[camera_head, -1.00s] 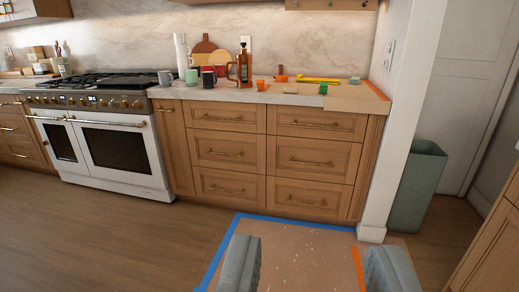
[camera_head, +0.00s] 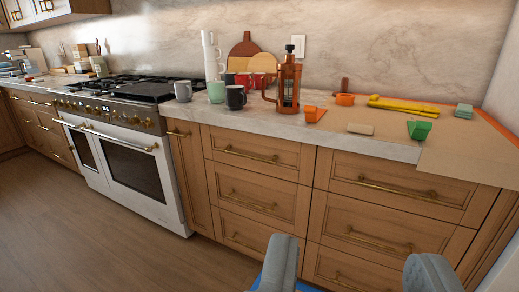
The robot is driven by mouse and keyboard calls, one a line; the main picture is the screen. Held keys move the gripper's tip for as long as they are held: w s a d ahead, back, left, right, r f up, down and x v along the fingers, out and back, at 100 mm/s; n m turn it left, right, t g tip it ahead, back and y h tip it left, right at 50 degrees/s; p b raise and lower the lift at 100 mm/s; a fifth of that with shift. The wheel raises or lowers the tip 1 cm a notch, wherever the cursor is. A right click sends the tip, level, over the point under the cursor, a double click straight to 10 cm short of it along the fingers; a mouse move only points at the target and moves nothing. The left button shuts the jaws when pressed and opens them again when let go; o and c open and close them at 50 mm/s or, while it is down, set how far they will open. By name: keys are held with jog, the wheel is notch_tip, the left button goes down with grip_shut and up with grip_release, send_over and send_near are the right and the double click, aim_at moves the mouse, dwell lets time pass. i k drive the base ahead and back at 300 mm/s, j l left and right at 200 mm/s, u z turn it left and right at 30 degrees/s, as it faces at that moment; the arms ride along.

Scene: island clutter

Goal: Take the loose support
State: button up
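My gripper (camera_head: 356,248) is open and empty, its two grey fingers wide apart in front of the drawer fronts, below the countertop. On the counter's right part lie small loose pieces: an orange wedge-like piece (camera_head: 314,114), a green wedge-like piece (camera_head: 419,129), a beige block (camera_head: 360,128), a grey-green block (camera_head: 463,111) and an orange ring-like piece (camera_head: 345,99). A long yellow tool (camera_head: 402,106) lies behind them. I cannot tell for certain which piece is the loose support. My gripper is apart from all of them.
A coffee press (camera_head: 287,85) stands left of the pieces, with several mugs (camera_head: 235,97) and round boards (camera_head: 245,52) beside it. Brown sheet (camera_head: 468,154) with orange tape covers the counter's right end. A white range (camera_head: 130,150) stands left. The counter's front edge (camera_head: 350,142) lies ahead.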

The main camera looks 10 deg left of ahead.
aim_at(108, 86)
jog(key=i+j+u, duration=0.2)
jog(key=i+u, duration=0.25)
jog(key=i+j+u, duration=0.1)
jog(key=i+u, duration=0.15)
jog(key=u, duration=0.15)
jog(key=i+u, duration=0.45)
jog(key=i+l+u, duration=0.15)
jog(key=u, duration=0.3)
jog(key=i+u, duration=0.25)
jog(key=i, duration=1.5)
jog(key=i+z, duration=0.3)
jog(key=i, duration=0.2)
jog(key=i+z, duration=0.35)
jog(key=i, duration=0.15)
jog(key=i+j+z, duration=0.3)
jog(key=i, duration=0.15)
